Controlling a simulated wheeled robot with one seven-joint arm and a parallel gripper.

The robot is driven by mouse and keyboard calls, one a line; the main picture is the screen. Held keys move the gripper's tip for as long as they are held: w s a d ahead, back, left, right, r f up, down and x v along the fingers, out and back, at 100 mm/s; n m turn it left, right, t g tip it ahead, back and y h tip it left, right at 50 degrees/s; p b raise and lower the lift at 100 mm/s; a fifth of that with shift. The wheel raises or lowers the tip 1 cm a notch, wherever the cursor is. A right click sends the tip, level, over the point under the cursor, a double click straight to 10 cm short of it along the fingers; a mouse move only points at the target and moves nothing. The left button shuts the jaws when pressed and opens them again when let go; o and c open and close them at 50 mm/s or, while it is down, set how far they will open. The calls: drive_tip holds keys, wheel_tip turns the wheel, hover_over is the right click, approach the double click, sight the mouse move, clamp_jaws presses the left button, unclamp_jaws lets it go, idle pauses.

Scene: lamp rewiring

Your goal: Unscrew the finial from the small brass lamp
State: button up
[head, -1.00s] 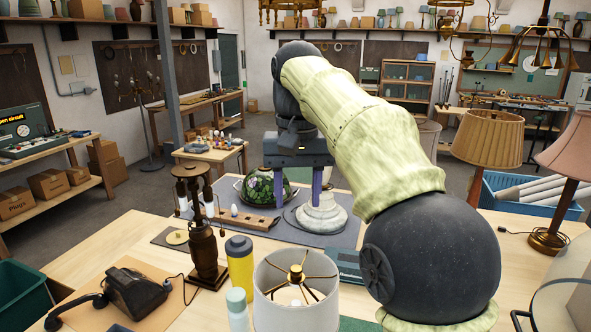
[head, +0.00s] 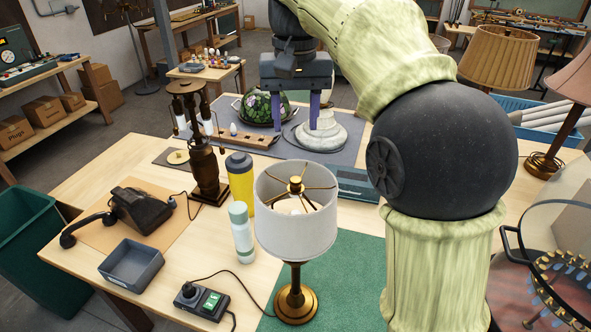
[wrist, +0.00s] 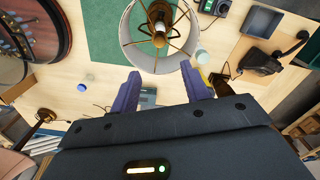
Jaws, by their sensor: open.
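The small brass lamp (head: 295,300) stands upright on the green mat, with a round brass foot and dark stem. Its white drum shade (head: 290,232) is open at the top, showing brass spokes. The finial (head: 295,185) is a small brass knob at the hub of the spokes. In the wrist view the finial (wrist: 159,28) lies beyond the fingertips, roughly between them. My gripper (head: 296,122) points down behind the lamp, above the grey mat, apart from the lamp. Its two purple fingers are spread and empty, and the gap also shows in the wrist view (wrist: 160,85).
A yellow bottle (head: 241,185) and a pale green-capped bottle (head: 242,235) stand close left of the shade. A multi-armed dark lamp (head: 206,155) rises behind them. A grey tray (head: 131,268), switch box (head: 201,300) and telephone (head: 140,208) lie left. A magnifier (head: 545,235) stands right.

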sight(295, 179)
wheel_tip(295, 179, down, 13)
drive_tip(key=shift+f+p, duration=0.1)
drive_tip(key=shift+p, duration=0.55)
clamp_jaws()
drive_tip(key=c, duration=0.8)
unclamp_jaws()
clamp_jaws()
drive_tip(key=shift+n+p, duration=0.4)
drive_tip(key=shift+n, duration=0.8)
drive_tip(key=n+p, duration=0.1)
drive_tip(key=n, duration=0.4)
drive_tip(key=shift+n, duration=0.3)
